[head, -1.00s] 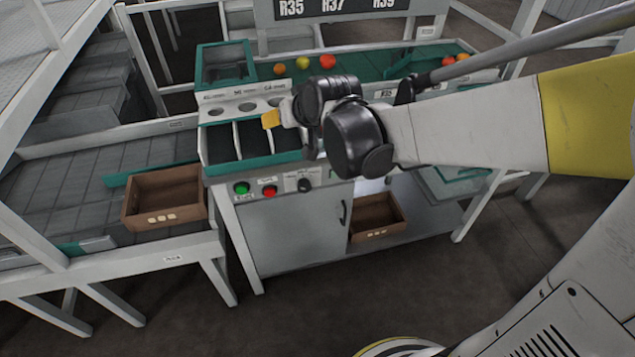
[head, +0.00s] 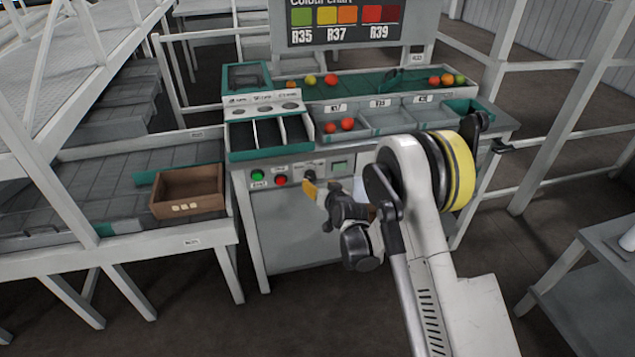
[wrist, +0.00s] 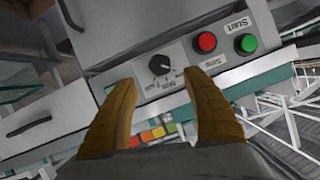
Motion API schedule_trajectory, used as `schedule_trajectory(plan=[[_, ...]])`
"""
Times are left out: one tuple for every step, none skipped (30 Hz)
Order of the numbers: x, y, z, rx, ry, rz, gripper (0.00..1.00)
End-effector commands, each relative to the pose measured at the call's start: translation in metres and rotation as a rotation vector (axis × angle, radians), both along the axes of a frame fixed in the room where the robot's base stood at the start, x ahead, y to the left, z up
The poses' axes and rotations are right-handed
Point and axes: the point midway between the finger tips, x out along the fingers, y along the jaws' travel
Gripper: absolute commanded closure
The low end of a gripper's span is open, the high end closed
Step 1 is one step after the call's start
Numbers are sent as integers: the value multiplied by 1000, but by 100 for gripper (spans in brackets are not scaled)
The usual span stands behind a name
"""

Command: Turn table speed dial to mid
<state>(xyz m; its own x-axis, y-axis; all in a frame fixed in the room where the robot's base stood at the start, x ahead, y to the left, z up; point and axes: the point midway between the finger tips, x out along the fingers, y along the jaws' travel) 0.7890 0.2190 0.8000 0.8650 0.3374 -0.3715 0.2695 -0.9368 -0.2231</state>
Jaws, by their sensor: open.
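The speed dial (wrist: 160,65) is a round black knob on a pale label plate on the grey front panel. In the wrist view it sits ahead of and between my two yellow fingers, apart from them. In the head view the dial (head: 309,175) shows just above my fingertips. My gripper (wrist: 160,95) is open and empty, pointed at the panel; in the head view its yellow fingertip (head: 310,188) is just in front of the dial. The dial's small lettering is too blurred to read.
A red stop button (wrist: 206,42) and a green start button (wrist: 246,43) sit beside the dial. A small greenish panel (head: 340,165) lies to its right. A brown crate (head: 190,190) stands on the left conveyor. Tomatoes lie in bins above.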

Motion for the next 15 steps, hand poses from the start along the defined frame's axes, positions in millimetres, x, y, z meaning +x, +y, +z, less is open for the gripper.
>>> schedule_trajectory(plan=[[8, 3, -6, 0, 0, 0, 41], [13, 5, -9, 0, 1, 1, 41], [20, 8, -13, 0, 1, 1, 41], [26, 10, -15, 0, 1, 1, 41], [31, 13, -17, 0, 1, 1, 41], [38, 15, -20, -1, 1, 1, 41], [43, 17, -23, -1, 1, 1, 41], [48, 19, -25, -1, 1, 1, 41], [54, 22, -27, -1, 1, 1, 41], [58, 23, -28, -1, 1, 1, 41], [62, 25, -30, -1, 1, 1, 41], [67, 26, -31, 0, 1, 0, 41], [69, 27, -32, 0, 1, 0, 41], [72, 28, -33, 0, 1, 0, 41], [74, 29, -34, 0, 1, 0, 41]])
